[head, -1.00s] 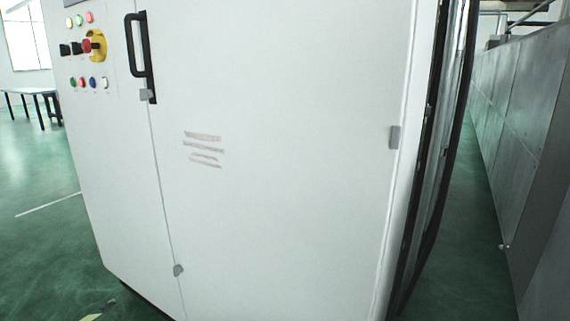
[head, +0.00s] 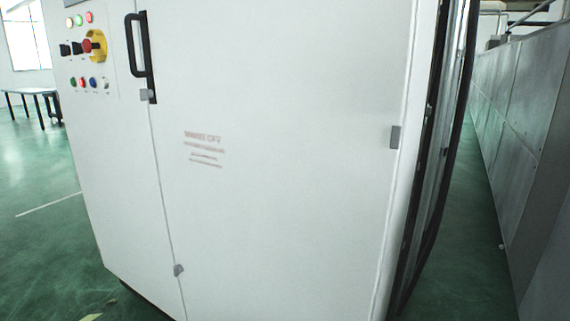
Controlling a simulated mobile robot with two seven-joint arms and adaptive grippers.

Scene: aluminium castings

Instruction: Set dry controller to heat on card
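A white control cabinet (head: 285,210) fills most of the head view. On its upper left face is a control panel with a red and yellow rotary switch (head: 94,46), two black selector knobs (head: 71,49) and several coloured buttons and lamps (head: 88,83). The labels are too small to read, so I cannot tell which control is the dry controller or how it is set. The edge of a dark screen shows at the top left corner. No card can be made out. Neither of my grippers is in view.
A black door handle (head: 138,45) stands out from the cabinet. A grey metal wall (head: 520,130) runs along the right, with a narrow strip of green floor between. Open green floor (head: 45,200) and a table (head: 35,93) lie at the left.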

